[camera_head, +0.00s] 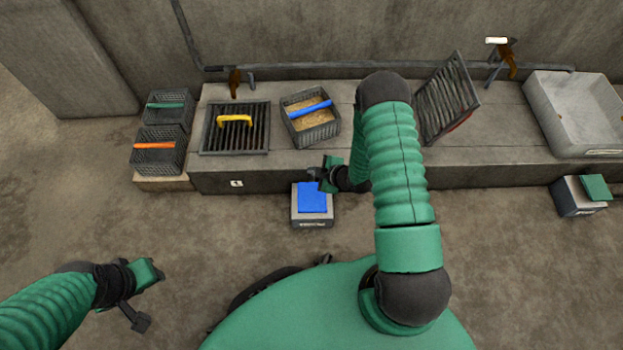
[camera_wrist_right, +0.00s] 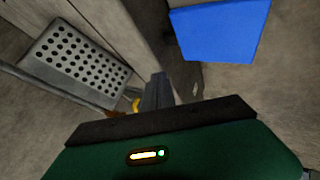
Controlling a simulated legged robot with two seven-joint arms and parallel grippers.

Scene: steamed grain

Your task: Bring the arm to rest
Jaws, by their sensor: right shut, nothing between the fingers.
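My right arm reaches forward over the ledge front, and its gripper (camera_head: 322,175) is just above and beside a grey box with a blue top (camera_head: 312,197) on the floor. In the right wrist view my right fingers (camera_wrist_right: 156,92) are together and empty, and the blue top (camera_wrist_right: 220,32) is ahead to the right. I cannot tell whether they touch it. My left gripper (camera_head: 148,275) hangs over bare floor at lower left, away from any object; its fingers are too small to read.
On the concrete ledge (camera_head: 270,177) stand a basket of grain with a blue handle (camera_head: 312,122), a closed grate with a yellow handle (camera_head: 235,140), a raised grate (camera_head: 447,98) and a pale tub (camera_head: 572,112). Two dark baskets (camera_head: 160,135) are at left. A green-topped box (camera_head: 577,197) is at right.

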